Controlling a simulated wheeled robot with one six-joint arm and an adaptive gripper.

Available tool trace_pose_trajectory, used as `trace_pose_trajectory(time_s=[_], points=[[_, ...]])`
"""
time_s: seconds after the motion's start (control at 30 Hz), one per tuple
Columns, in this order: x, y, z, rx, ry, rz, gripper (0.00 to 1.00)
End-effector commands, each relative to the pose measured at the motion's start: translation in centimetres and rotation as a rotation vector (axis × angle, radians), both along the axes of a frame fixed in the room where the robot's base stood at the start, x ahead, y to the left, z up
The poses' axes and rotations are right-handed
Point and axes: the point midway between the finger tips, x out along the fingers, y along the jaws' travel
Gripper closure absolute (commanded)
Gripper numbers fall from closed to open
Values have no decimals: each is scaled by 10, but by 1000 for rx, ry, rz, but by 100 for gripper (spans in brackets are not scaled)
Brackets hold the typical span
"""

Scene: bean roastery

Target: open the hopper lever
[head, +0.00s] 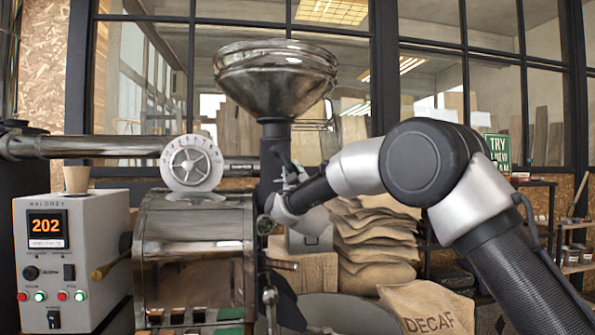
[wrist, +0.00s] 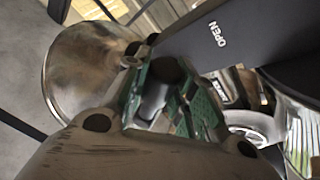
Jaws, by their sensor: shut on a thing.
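The metal hopper (head: 275,80) is a wide funnel on top of the roaster; its bowl also shows on the left of the wrist view (wrist: 85,70). A dark chute (head: 272,150) drops below it. My gripper (head: 287,172) is at the right side of this chute, below the funnel. In the wrist view, my gripper's green-padded fingers (wrist: 170,97) are shut on the hopper lever (wrist: 154,100), whose dark end shows between them. A dark panel marked "OPEN" (wrist: 205,38) lies close above the fingers. Most of the lever is hidden by my gripper and arm in the head view.
The roaster drum (head: 193,255) with a white dial wheel (head: 192,162) stands left of the chute. A control box (head: 70,255) reading 202 bears a paper cup (head: 76,179). Stacked burlap sacks (head: 375,240) and a "DECAF" sack (head: 428,307) are on the right.

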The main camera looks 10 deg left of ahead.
Motion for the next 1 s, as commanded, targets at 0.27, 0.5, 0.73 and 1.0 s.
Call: trace_pose_trajectory(time_s=[0.27, 0.5, 0.73, 1.0], points=[[-1, 4, -4, 51, 18, 0, 100], [-1, 5, -5, 56, 20, 1, 100], [-1, 5, -5, 56, 20, 1, 62], [-1, 5, -4, 56, 18, 1, 52]])
